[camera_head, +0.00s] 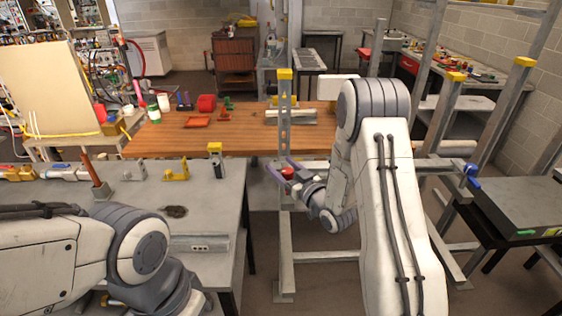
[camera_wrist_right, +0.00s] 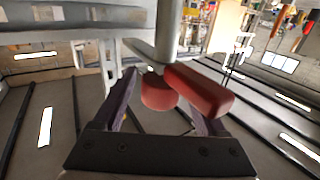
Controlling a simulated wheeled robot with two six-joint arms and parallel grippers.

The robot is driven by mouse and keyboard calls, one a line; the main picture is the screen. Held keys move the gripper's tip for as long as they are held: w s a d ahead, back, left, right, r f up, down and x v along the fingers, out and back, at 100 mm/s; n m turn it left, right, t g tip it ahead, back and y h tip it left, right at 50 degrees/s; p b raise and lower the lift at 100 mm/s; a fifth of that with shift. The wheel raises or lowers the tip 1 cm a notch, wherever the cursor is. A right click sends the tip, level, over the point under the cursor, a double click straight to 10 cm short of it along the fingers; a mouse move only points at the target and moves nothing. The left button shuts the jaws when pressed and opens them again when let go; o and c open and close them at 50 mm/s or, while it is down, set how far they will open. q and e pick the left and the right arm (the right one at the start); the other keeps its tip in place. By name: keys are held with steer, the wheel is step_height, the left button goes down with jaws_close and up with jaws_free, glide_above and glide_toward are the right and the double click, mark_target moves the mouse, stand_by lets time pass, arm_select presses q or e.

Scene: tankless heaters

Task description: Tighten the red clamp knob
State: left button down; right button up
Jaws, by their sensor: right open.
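The red clamp knob (camera_head: 288,172) shows small in the head view, at the metal frame (camera_head: 285,120) in front of the wooden table. In the right wrist view a round red piece (camera_wrist_right: 157,93) and a longer red bar (camera_wrist_right: 200,92) sit below a grey post; I cannot tell whether they are joined. My right gripper (camera_head: 283,168) is open, with its dark fingers on either side of the red parts. In the wrist view the gripper (camera_wrist_right: 155,88) has its right finger partly hidden behind the bar. Contact cannot be told. My left arm is at lower left; its gripper is out of view.
A grey workbench (camera_head: 210,215) with yellow brackets and an orange post is at left. The wooden table (camera_head: 165,140) behind holds red and green items. A blue knob (camera_head: 473,170) is on the frame at right. A dark low table (camera_head: 520,205) stands further right.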

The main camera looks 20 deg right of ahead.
steer(key=shift+w+a, duration=0.1)
steer(key=shift+w, duration=0.25)
jaws_close()
